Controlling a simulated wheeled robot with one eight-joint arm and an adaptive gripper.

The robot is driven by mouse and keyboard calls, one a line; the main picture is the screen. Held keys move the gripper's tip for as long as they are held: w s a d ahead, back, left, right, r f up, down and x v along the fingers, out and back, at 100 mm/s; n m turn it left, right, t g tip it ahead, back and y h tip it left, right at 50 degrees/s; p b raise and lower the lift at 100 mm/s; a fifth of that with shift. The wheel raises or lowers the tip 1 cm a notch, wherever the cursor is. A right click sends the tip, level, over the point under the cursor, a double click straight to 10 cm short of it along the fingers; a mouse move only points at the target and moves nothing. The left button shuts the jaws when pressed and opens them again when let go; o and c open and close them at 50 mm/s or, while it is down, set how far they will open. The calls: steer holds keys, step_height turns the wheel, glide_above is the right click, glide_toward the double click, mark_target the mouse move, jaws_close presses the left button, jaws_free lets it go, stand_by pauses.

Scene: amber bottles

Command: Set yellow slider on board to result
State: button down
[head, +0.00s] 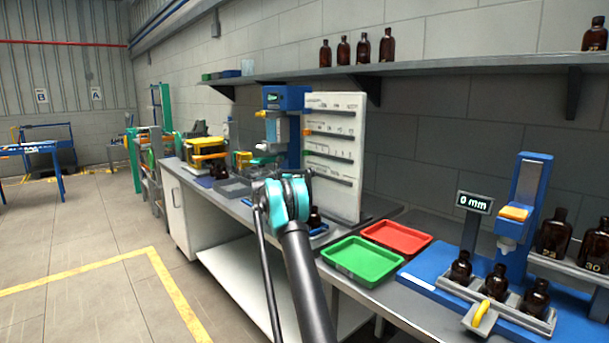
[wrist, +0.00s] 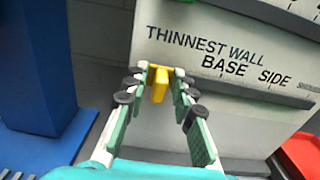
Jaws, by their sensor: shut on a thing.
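The white board (head: 335,120) stands upright on the bench in the head view, with several horizontal slots and labels. In the wrist view, the board (wrist: 225,125) reads "THINNEST WALL" above "BASE" and "SIDE", with a dark slot beneath. The yellow slider (wrist: 159,86) is at the slot's left end, left of the "BASE" label. My gripper (wrist: 159,92) has its fingers on either side of the slider and is shut on it. In the head view my arm and gripper housing hide the fingertips and this slider.
A green tray (head: 362,262) and a red tray (head: 397,237) lie on the bench right of the board. A blue station (head: 525,200) with amber bottles and a "0 mm" display (head: 474,203) stands at front right. Another blue machine (head: 285,100) stands left of the board.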

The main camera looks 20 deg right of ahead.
mark_target(350, 183)
steer(key=s+d, duration=0.2)
steer(key=s, duration=0.5)
steer(key=s+d, duration=0.3)
steer(key=s, duration=0.5)
steer(key=s+d, duration=0.3)
steer(key=s, duration=0.5)
steer(key=shift+d+f, duration=0.1)
steer(key=shift+d, duration=0.05)
steer(key=c, duration=1.6)
jaws_free()
steer(key=shift+o, duration=0.2)
steer(key=v, duration=1.2)
